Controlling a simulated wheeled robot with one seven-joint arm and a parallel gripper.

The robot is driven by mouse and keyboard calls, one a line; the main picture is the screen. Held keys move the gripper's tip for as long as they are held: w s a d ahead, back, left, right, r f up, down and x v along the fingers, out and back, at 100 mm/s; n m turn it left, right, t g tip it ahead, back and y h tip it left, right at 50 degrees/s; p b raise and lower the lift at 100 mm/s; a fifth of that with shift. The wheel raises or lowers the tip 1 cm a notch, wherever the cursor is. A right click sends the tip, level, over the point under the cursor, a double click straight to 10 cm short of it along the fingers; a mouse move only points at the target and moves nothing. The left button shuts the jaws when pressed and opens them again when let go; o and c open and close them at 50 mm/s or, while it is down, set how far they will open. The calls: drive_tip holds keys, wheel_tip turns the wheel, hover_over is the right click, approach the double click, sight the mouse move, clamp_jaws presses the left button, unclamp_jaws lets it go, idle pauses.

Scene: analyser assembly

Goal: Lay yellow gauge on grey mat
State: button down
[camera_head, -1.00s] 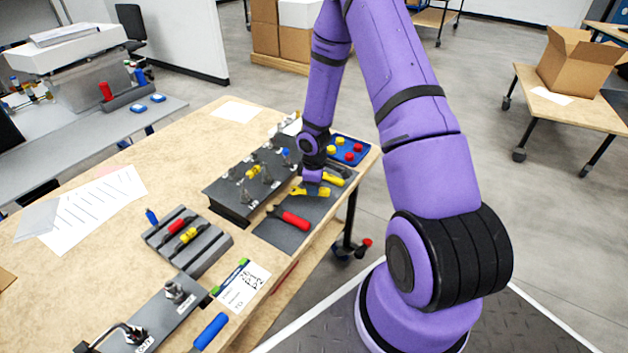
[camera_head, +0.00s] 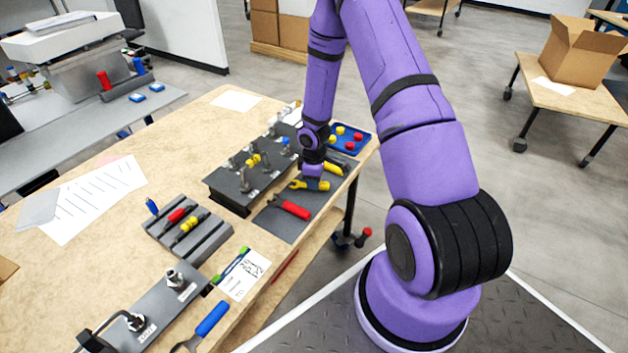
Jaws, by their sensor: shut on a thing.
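The yellow gauge (camera_head: 299,184) is a small flat yellow piece at the far part of the grey mat (camera_head: 272,223), near the table's right edge. My gripper (camera_head: 312,177) is shut on it from above, and its fingers hide the gauge's middle. The gauge is at or just above the mat; I cannot tell whether it touches. A red-handled tool (camera_head: 292,208) lies on the mat nearer the camera. A yellow-handled tool (camera_head: 334,169) lies just beyond the gripper.
A dark rack (camera_head: 230,195) with small fittings stands left of the mat. A blue tray (camera_head: 361,139) with red and yellow pieces is behind. A grey block (camera_head: 205,252) holds red and yellow tools.

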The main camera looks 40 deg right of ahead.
drive_tip(key=shift+f, duration=0.35)
drive_tip(key=c, duration=0.8)
unclamp_jaws()
drive_tip(key=shift+r, duration=0.1)
wheel_tip(320, 180, up, 11)
drive_tip(key=shift+f, duration=0.2)
